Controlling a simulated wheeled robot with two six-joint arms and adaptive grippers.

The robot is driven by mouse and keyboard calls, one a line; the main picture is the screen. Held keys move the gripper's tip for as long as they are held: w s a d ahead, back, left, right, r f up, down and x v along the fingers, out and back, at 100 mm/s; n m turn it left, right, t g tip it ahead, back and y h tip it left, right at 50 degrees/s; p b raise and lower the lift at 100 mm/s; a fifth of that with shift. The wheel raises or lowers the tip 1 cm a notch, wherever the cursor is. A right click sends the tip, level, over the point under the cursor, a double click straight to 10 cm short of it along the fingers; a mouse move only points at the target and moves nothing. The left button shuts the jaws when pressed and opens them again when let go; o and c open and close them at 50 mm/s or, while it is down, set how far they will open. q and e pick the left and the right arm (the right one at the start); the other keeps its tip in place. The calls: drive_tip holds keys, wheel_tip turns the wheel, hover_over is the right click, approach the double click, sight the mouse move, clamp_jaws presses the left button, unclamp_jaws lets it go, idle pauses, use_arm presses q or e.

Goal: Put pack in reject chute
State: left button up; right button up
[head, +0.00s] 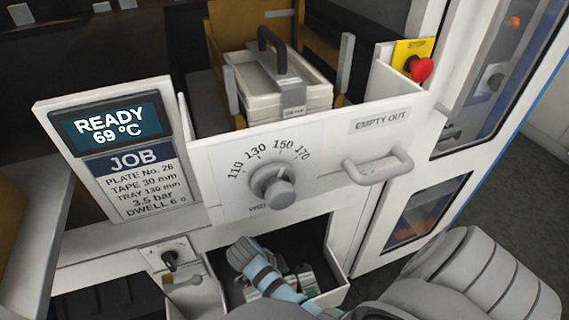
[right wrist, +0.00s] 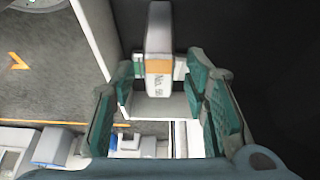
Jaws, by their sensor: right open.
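A pale box with an orange band and dark print (right wrist: 158,52) stands upright in the right wrist view; I take it for the pack. My right gripper (right wrist: 160,82) is open, with its green-padded fingers on either side of the box. I cannot tell if they touch it. In the head view my right wrist reaches into a low open bin (head: 338,290) under the press drawer. Small pale and green parts show there; gripper and contents are hard to separate. No chute marked reject is readable. My left gripper is out of view.
Above the bin is a drawer front with a dial (head: 273,187) and a handle (head: 377,168), marked EMPTY OUT. A tray with a black handle (head: 287,98) sits in the drawer. A red stop button (head: 420,68) and a READY screen (head: 110,125) flank it. Grey floor (head: 520,185) shows at right.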

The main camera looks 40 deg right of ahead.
drive_tip(key=p+v, duration=0.1)
drive_tip(key=v, duration=0.5)
drive_tip(key=shift+p, duration=0.3)
